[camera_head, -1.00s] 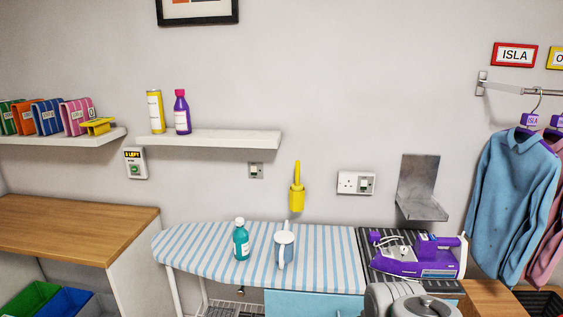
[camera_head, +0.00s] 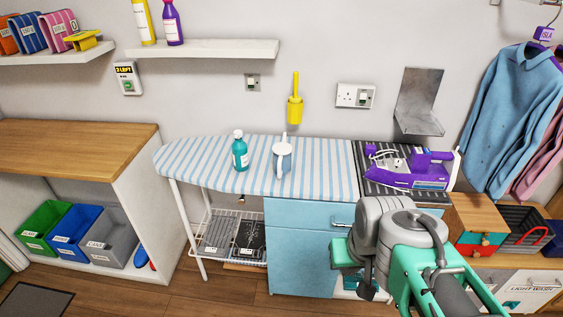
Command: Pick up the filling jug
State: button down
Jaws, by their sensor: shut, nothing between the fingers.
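The filling jug (camera_head: 283,160) is pale blue-white with an upright handle. It stands upright on the blue-and-white striped ironing board (camera_head: 325,178), right of a teal bottle (camera_head: 240,155). My gripper (camera_head: 352,272) is at the end of my grey and green arm, lower right of the jug and apart from it, in front of the blue cabinet. It is shut and empty. My own arm partly hides its fingers.
A purple iron (camera_head: 405,172) sits on a dark striped mat right of the jug. A wall shelf (camera_head: 210,50) is up left. The board around the jug is mostly clear.

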aim_at(283, 151)
jog(key=z, duration=1.2)
jog(key=i, duration=0.7)
jog(key=u, duration=3.6)
jog(key=i, duration=0.5)
jog(key=u, duration=0.05)
